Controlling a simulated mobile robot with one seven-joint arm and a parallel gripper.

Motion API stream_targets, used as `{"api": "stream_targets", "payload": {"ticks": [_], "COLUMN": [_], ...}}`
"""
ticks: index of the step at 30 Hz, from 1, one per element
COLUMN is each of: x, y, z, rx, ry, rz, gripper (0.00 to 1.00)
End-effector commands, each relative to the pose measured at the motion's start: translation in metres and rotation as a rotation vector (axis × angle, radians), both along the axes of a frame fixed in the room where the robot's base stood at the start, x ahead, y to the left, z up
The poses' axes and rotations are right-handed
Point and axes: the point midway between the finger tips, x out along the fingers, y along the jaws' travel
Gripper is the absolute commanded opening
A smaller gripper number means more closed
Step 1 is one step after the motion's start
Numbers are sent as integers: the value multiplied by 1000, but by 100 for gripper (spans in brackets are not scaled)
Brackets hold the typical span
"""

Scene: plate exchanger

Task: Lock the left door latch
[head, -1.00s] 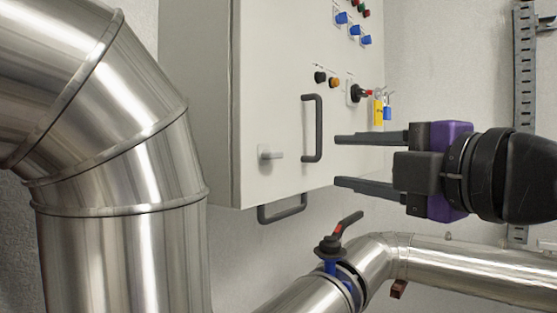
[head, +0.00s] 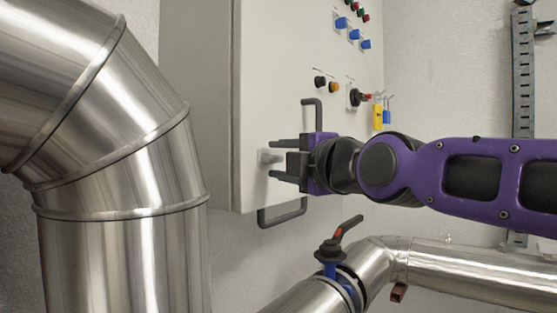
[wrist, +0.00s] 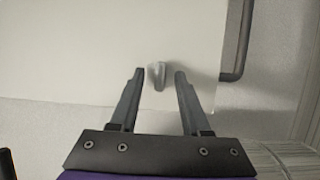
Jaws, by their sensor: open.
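The left door latch (head: 266,156) is a small grey handle low on the left of the white cabinet door. In the head view it is partly hidden by my gripper (head: 271,159), which is open with one finger above it and one below. The latch also shows in the wrist view (wrist: 157,75), between and slightly beyond the fingertips of my gripper (wrist: 158,76). It appears edge-on there, with gaps to both fingers. I cannot tell that either finger touches it.
The cabinet door (head: 280,70) carries a dark vertical handle (head: 318,112), partly behind my gripper, and knobs higher up. A dark handle (head: 282,215) sits below the cabinet. A large steel pipe (head: 120,240) stands at left; a valve lever (head: 348,226) rises below.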

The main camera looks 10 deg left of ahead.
Motion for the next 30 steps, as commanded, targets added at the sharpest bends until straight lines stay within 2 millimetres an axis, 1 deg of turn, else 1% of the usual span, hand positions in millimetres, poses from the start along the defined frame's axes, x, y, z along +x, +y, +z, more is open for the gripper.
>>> {"api": "stream_targets", "payload": {"ticks": [3,11,12,17,18,20,30], "x": [3,4,4,4,4,4,4], "y": [4,4,4,4,4,4,4], "z": [0,0,0,0,0,0,0], "rx": [-1,-1,-1,-1,-1,-1,1], "ry": [0,-1,-1,0,0,0,6], "rz": [0,-1,-1,0,0,0,0], "gripper": [47,47,45,16,9,0,0]}}
